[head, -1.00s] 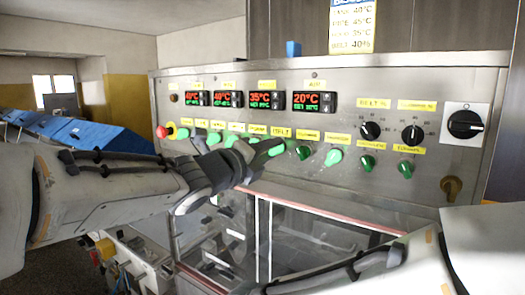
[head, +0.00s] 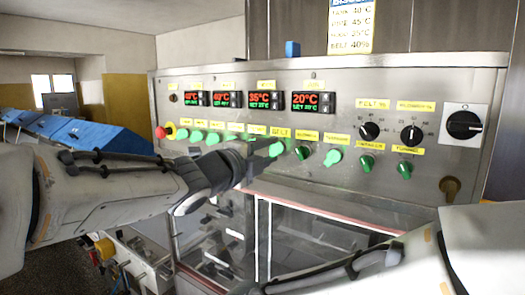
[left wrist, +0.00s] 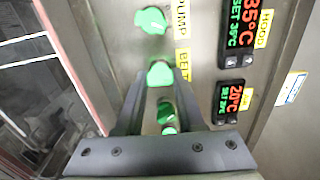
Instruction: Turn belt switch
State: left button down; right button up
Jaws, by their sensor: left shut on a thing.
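The belt switch (head: 277,149) is a green knob under a yellow BELT label (head: 281,132) on the steel control panel (head: 390,88). In the left wrist view the knob (left wrist: 160,73) sits between my fingertips, beside its BELT label (left wrist: 184,65). My left gripper (head: 262,157) reaches in from the left and is shut on this knob. Its fingers (left wrist: 160,88) lie on either side of it. The gripper covers part of the knob in the head view. My right forearm (head: 370,262) shows at the bottom right; its gripper is out of frame.
Similar green knobs flank the belt switch, including one close on its right (head: 302,153). A red emergency button (head: 161,132) is at the panel's left. Temperature displays (head: 305,102) are above. A glass-fronted housing (head: 310,235) is below.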

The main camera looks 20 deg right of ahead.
pick_arm(q)
jog(key=n+p, duration=0.1)
jog(key=n, duration=0.5)
jog(key=shift+n, duration=0.4)
dwell(0.3)
jog(key=c, duration=0.5)
grip_release()
jog(key=shift+s+a, duration=0.1)
jog(key=shift+s+a+f, duration=0.1)
jog(key=shift+s+a, duration=0.1)
jog(key=shift+a, duration=0.1)
jog(key=b+v, duration=0.2)
jog(key=v, duration=0.7)
jog(key=shift+s+a, duration=0.2)
jog(key=shift+a, duration=0.05)
